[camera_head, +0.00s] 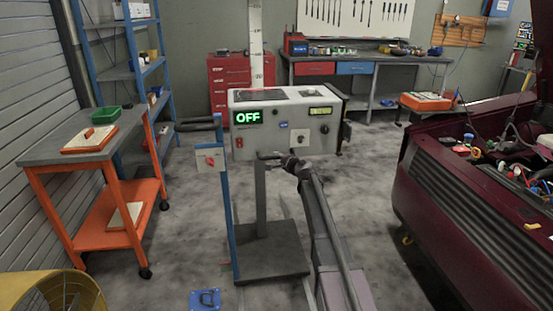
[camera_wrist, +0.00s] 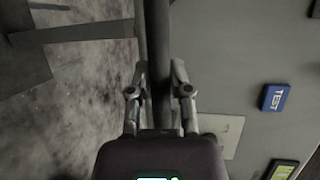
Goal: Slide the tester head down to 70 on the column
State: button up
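A white column with scale marks (camera_head: 256,40) rises behind the grey console, and no mark of 70 can be read. My gripper (camera_head: 287,160) is at the right of this bar. In the wrist view its two fingers (camera_wrist: 161,68) lie on either side of a dark bar (camera_wrist: 159,40); whether they press on it cannot be told.
The console (camera_head: 270,125) reads OFF, and a blue TEST button (camera_wrist: 275,97) shows in the wrist view. A blue upright (camera_head: 227,200) with a white box (camera_head: 210,159) stands left of the post. A dark red car (camera_head: 470,190) is at right, an orange cart (camera_head: 105,215) at left.

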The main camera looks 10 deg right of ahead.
jog(key=shift+a, duration=0.15)
grip_shut()
jog(key=shift+f, duration=0.1)
jog(key=shift+f, duration=0.1)
notch_tip(320, 180, down, 24)
jog(key=b, duration=2.4)
jog(key=o, duration=0.8)
grip_release()
